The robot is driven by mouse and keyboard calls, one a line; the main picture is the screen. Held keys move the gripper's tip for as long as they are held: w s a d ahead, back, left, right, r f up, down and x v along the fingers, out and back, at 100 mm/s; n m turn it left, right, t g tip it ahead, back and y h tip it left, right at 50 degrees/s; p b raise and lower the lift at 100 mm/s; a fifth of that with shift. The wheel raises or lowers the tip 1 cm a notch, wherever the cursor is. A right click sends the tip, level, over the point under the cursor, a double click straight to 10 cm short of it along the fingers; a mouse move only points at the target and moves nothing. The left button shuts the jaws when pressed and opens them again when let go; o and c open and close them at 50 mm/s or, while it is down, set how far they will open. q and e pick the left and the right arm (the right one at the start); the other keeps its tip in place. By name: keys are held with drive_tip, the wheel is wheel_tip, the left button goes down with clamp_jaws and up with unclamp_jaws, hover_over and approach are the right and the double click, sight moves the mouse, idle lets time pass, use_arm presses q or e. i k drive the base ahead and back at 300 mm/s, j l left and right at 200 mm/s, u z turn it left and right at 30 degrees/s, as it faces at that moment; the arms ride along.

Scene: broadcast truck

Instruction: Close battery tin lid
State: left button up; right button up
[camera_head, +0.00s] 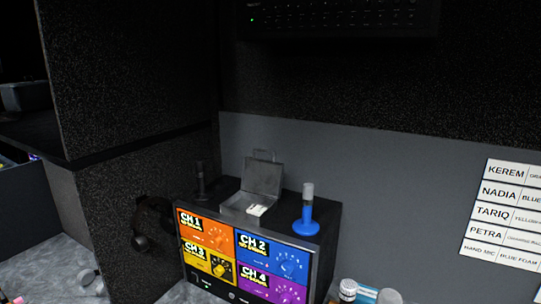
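The battery tin (242,206) is a small dark grey box on top of the unit with coloured channel panels. Its lid (262,177) stands open, tilted up at the back. A white item (256,210) shows inside the tin. Neither of my grippers is in view.
The channel unit (325,222) stands on a grey surface against the wall. A blue microphone-like object (306,213) stands right of the tin, and a dark one (201,183) stands left. A headset (150,221) hangs at the left. Small containers (349,289) sit at lower right.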

sight(265, 178)
drive_tip(key=i+j+z, duration=0.25)
drive_tip(key=j, duration=0.3)
drive_tip(key=i+j+z, duration=0.25)
drive_tip(key=i+j, duration=0.15)
drive_tip(key=j, duration=0.25)
